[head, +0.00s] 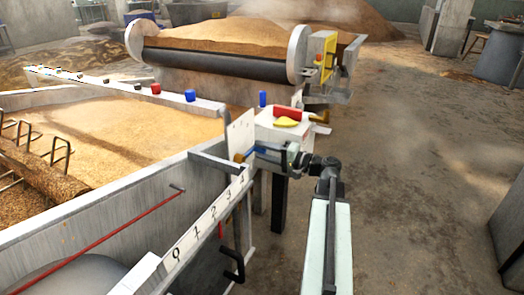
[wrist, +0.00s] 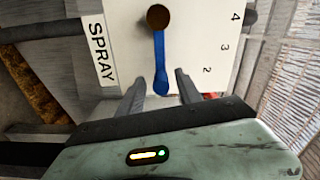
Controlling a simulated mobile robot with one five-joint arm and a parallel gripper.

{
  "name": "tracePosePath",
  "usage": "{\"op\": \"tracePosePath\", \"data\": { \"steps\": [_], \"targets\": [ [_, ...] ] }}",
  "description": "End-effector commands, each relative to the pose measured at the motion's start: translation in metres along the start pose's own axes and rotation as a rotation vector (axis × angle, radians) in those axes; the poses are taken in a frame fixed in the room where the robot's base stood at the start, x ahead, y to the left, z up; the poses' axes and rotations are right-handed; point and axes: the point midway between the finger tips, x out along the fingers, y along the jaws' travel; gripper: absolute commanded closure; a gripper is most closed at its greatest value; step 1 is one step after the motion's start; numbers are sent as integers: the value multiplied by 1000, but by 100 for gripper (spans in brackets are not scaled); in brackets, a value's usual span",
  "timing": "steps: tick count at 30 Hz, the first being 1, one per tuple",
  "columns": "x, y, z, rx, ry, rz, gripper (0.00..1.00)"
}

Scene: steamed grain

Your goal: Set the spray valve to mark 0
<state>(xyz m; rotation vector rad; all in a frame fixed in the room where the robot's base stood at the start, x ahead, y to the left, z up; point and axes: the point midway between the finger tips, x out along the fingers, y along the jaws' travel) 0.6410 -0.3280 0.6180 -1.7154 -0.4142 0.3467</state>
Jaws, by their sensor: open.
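The spray valve is a blue lever (wrist: 160,62) on a brown pivot (wrist: 159,18), mounted on a white panel (wrist: 192,45) labelled SPRAY. In the wrist view the lever hangs straight down from the pivot. Marks 4, 3 and 2 show to its right, and the lever points beyond 2. No mark shows at its tip, so I cannot read its setting. My gripper (wrist: 160,88) is open, with one finger on each side of the lever's lower end and gaps between. In the head view my gripper (head: 252,155) is at the white panel (head: 240,136), with the blue lever partly visible.
A grain-filled trough (head: 110,215) stands at left, with a number scale (head: 212,218) on its near rim. A white box (head: 283,122) with red and yellow parts stands just behind my gripper. A roller machine (head: 215,65) is behind.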

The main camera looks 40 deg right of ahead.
Motion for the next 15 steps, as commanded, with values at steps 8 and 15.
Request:
{"op": "tracePosePath", "data": {
  "steps": [8, 15],
  "targets": [
    [-53, 0, 0, 0, 3, 1, 59],
    [-70, 0, 0, 0, 1, 1, 59]
  ]
}}
